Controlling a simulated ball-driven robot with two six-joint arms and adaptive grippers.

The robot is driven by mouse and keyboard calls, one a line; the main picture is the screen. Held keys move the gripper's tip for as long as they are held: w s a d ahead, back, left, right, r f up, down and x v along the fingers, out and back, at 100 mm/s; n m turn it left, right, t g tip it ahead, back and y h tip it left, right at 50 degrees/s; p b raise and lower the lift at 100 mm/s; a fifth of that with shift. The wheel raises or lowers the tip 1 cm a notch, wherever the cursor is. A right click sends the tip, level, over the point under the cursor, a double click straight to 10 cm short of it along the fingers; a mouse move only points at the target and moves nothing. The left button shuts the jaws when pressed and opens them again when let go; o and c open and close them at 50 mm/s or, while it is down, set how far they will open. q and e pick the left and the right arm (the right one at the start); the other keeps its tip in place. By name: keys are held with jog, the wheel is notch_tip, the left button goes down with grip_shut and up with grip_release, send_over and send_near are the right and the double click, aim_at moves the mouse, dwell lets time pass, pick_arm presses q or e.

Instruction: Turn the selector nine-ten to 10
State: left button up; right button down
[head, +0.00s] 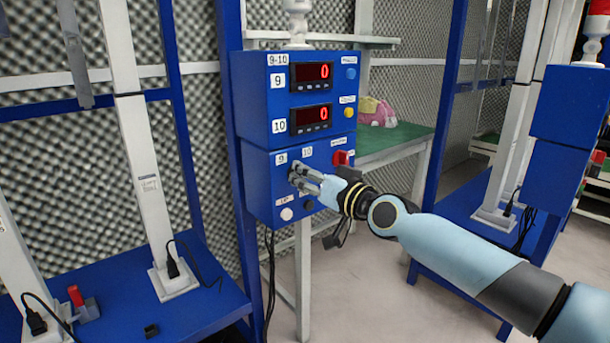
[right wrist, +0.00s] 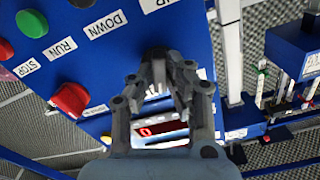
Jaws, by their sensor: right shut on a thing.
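The blue control box (head: 246,98) carries the label 9-10 at its top. Its lower panel has labels 9 (head: 281,159) and 10 (head: 307,151) above the selector. My right gripper (head: 296,177) reaches in from the right and is shut on the selector, a dark knob (right wrist: 156,54) mostly hidden by the fingers. In the right wrist view my right gripper (right wrist: 168,78) has its fingertips together at the panel. I cannot tell which number the selector points to. My left gripper is not in view.
Two displays (head: 312,74) (head: 310,117) each read 0. A red knob (head: 341,157) sits close to my fingers. In the right wrist view, green (right wrist: 32,23) and red (right wrist: 70,100) controls and labels STOP, RUN, DOWN show. A green-topped table (head: 405,138) stands behind.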

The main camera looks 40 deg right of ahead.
jog(key=shift+m, duration=1.2)
jog(key=c, duration=1.3)
grip_release()
